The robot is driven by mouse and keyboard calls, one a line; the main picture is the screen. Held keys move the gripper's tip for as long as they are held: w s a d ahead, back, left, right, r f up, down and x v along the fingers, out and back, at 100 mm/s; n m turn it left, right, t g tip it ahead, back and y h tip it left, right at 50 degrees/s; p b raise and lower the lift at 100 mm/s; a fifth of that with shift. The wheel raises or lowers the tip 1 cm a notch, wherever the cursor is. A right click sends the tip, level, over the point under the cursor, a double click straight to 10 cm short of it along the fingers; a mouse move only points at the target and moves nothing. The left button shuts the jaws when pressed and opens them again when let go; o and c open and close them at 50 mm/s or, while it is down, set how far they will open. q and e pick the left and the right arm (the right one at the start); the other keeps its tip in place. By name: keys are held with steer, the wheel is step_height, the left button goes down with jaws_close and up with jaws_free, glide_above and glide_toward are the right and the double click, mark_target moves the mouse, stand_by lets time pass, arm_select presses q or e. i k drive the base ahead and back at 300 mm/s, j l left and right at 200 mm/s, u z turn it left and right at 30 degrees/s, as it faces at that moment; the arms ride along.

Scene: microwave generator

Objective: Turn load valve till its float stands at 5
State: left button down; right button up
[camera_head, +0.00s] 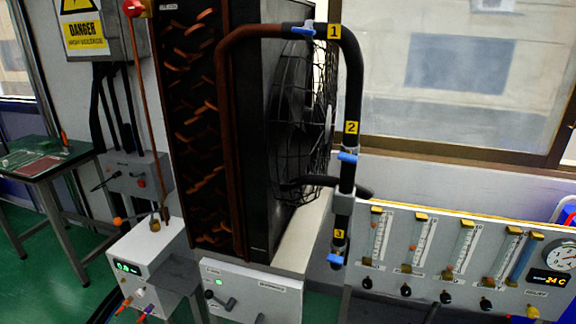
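A light grey flowmeter panel (440,248) stands at the lower right of the head view. It carries several upright clear tubes with scales, such as the leftmost tube (380,238) and a bluish tube (523,262) at the right. Black round knobs sit below the tubes, among them the leftmost knob (367,283) and a middle knob (445,297). The labels are too small to read, so I cannot tell which knob is the load valve. The float heights against the scales are also too small to read. Neither gripper is in view.
A black pipe (351,95) with blue-handled valves (347,158) stands before the fan (300,120), left of the panel. A dial gauge (559,257) and a 24 C display (551,278) sit at the panel's right. A green table (40,160) is far left.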

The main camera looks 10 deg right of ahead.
mark_target(445, 298)
steer(key=z, duration=1.55)
